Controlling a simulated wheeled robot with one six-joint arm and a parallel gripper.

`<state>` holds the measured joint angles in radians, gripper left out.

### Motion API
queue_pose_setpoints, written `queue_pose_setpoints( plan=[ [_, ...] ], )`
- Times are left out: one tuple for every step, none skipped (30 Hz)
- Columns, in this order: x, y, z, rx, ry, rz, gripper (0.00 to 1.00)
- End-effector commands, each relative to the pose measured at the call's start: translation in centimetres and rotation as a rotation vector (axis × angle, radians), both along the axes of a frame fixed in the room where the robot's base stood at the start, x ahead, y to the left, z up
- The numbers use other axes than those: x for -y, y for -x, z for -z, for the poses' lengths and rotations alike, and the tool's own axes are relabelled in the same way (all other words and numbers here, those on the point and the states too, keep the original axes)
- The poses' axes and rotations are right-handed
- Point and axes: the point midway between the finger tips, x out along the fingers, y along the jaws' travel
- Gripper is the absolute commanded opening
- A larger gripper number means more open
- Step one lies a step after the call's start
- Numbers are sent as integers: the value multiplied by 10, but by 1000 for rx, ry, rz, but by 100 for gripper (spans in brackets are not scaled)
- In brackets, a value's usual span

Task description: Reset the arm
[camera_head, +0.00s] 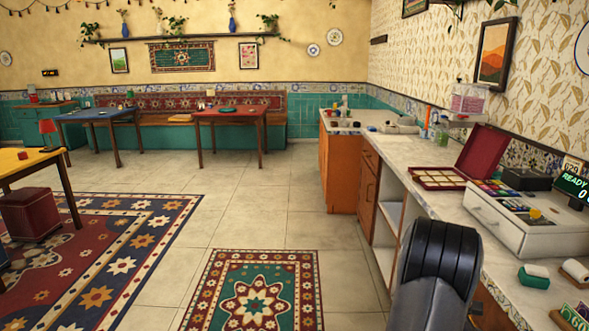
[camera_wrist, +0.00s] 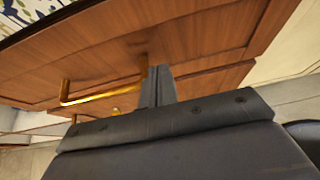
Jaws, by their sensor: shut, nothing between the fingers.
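My arm shows at the bottom right of the head view as a dark, ribbed link in front of the counter; my gripper itself is not seen there. In the wrist view, my gripper (camera_wrist: 157,88) is shut, with its dark fingers together and nothing between them. Beyond the fingertips is a wooden cabinet front (camera_wrist: 200,50) with a brass handle (camera_wrist: 100,93). The handle is to the left of the fingers. I cannot tell how far the fingertips are from the wood.
A marble counter (camera_head: 407,151) runs along the right wall. It bears an open red box (camera_head: 484,152), a white cash register (camera_head: 530,228) and a green sponge-like block (camera_head: 533,280). Tiled floor (camera_head: 255,215) and a patterned rug (camera_head: 258,300) lie clear to the left.

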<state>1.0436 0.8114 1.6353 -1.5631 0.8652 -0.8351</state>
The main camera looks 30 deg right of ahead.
Motion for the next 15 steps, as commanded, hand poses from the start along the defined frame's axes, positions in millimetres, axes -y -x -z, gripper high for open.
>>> queue_pose_setpoints(
  plan=[
    [4,6,-2,0,3,3,0],
    [6,8,-2,0,2,3,0],
    [8,11,-1,1,2,3,0],
    [9,12,-1,1,2,3,0],
    [10,14,-1,1,2,3,0],
    [12,15,-1,1,1,2,0],
    [12,16,-2,1,1,2,0],
    [13,17,-2,1,1,2,0],
    [13,17,-2,0,2,2,0],
    [14,18,-2,0,2,2,0],
    [14,18,-2,0,2,2,0],
    [14,18,-2,0,2,2,0],
    [14,18,-2,0,2,2,0],
    [14,18,-2,0,2,2,0],
    [14,18,-2,0,2,2,0]
  ],
)
